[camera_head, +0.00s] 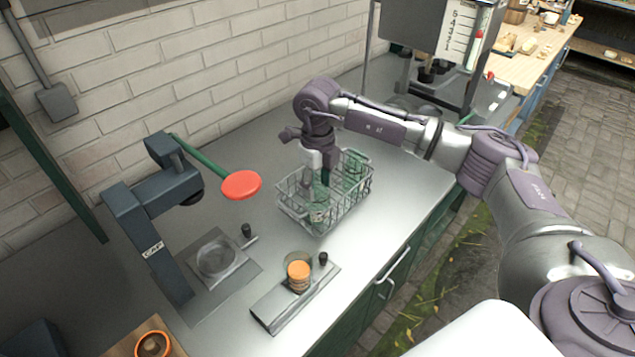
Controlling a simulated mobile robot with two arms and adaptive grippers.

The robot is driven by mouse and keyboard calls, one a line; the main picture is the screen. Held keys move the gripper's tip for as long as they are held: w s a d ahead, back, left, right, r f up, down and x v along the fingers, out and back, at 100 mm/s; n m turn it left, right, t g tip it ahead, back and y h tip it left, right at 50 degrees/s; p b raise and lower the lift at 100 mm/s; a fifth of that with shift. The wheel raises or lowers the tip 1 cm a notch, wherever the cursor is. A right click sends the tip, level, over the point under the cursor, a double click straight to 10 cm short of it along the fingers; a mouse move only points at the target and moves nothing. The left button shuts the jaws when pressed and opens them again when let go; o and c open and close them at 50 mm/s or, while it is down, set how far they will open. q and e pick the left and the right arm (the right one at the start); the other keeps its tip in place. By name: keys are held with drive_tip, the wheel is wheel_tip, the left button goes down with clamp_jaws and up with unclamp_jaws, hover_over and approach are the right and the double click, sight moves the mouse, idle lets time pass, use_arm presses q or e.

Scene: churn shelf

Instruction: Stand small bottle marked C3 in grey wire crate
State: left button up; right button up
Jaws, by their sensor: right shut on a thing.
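The grey wire crate (341,214) stands on the steel counter near the middle of the view. My right gripper (320,181) points down into the crate and is shut on a small green-tinted bottle (319,209). The bottle is inside the crate outline, at its near left part, and looks about upright. No C3 mark can be read, and I cannot tell whether its base touches the crate floor. Another greenish bottle (354,165) stands in the back right part of the crate. My left gripper is not in view.
A dark capping press (150,225) with a red-ended green lever (241,185) stands left of the crate. A small stand with an orange-filled jar (298,273) is in front. A brick wall (150,80) runs behind, and the counter right of the crate is clear.

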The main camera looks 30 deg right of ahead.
drive_tip(key=shift+f+b, duration=0.3)
drive_tip(key=shift+b, duration=0.05)
idle(0.3)
drive_tip(key=o, duration=1.5)
drive_tip(key=shift+c, duration=1.1)
